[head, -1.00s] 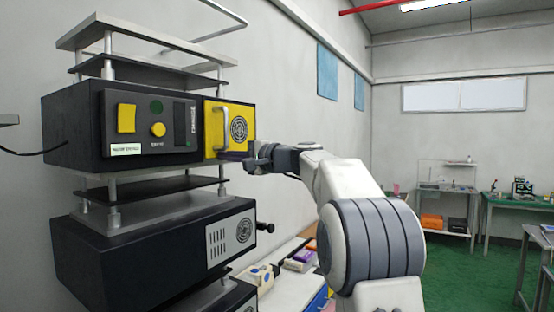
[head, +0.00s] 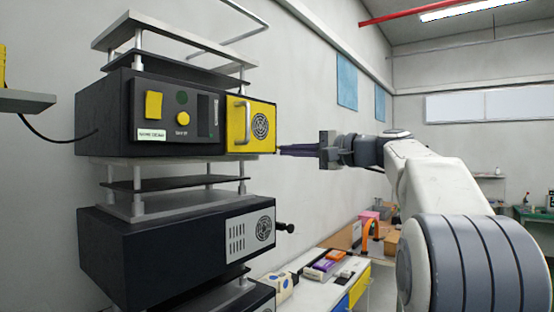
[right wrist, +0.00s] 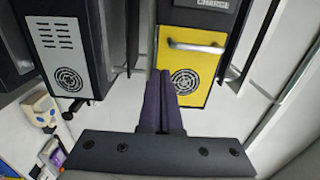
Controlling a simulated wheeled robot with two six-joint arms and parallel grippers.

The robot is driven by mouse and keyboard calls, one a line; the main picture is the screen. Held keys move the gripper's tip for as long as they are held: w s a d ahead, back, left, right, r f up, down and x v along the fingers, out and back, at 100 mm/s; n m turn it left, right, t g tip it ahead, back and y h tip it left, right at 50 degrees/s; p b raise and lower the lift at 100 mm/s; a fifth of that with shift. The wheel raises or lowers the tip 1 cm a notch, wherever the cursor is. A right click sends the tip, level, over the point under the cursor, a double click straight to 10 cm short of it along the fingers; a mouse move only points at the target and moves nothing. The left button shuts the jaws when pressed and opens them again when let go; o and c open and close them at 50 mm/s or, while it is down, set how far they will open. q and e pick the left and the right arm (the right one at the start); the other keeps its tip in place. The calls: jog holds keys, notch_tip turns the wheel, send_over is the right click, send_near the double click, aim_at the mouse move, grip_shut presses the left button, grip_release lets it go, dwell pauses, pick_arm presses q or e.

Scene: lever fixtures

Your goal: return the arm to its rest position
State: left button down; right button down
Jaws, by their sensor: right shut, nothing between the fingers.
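My right gripper (head: 281,150) comes in from the right with its two dark fingers closed together and nothing between them. Its tips point at the right edge of the yellow panel (head: 262,140) on the upper black machine (head: 105,115). A small gap or light contact there cannot be told apart. In the right wrist view, the closed fingers (right wrist: 160,75) point toward the yellow panel (right wrist: 203,70), whose silver handle (right wrist: 197,46) is clear of them. My left gripper is not in view.
A lower black machine (head: 150,245) with a black knob (head: 286,227) stands below. A white bench (head: 315,290) with several small items is under my right arm. A grey shelf (head: 25,102) juts in at the left. The air above my arm looks free.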

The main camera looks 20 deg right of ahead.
jog(key=s+a+f+n+g, duration=0.3)
jog(key=s+a+f+g, duration=0.15)
jog(key=a+f, duration=0.8)
jog(key=s+a+f+n+g, duration=0.35)
jog(key=a+f+g, duration=0.25)
jog(key=a+f, duration=0.65)
jog(key=s+a+f+n+g+h, duration=0.3)
jog(key=s+a+f+n, duration=0.1)
jog(key=s+f, duration=0.5)
jog(key=s+d+f+n+g+h, duration=0.1)
jog(key=s+f+n, duration=0.3)
jog(key=s, duration=0.5)
jog(key=s+d+f+n+g+h, duration=0.1)
jog(key=s+f+n+h, duration=0.3)
jog(key=s+f, duration=0.4)
jog(key=shift+s+d+f+n, duration=0.35)
jog(key=shift+d+f, duration=0.25)
jog(key=shift+d, duration=0.3)
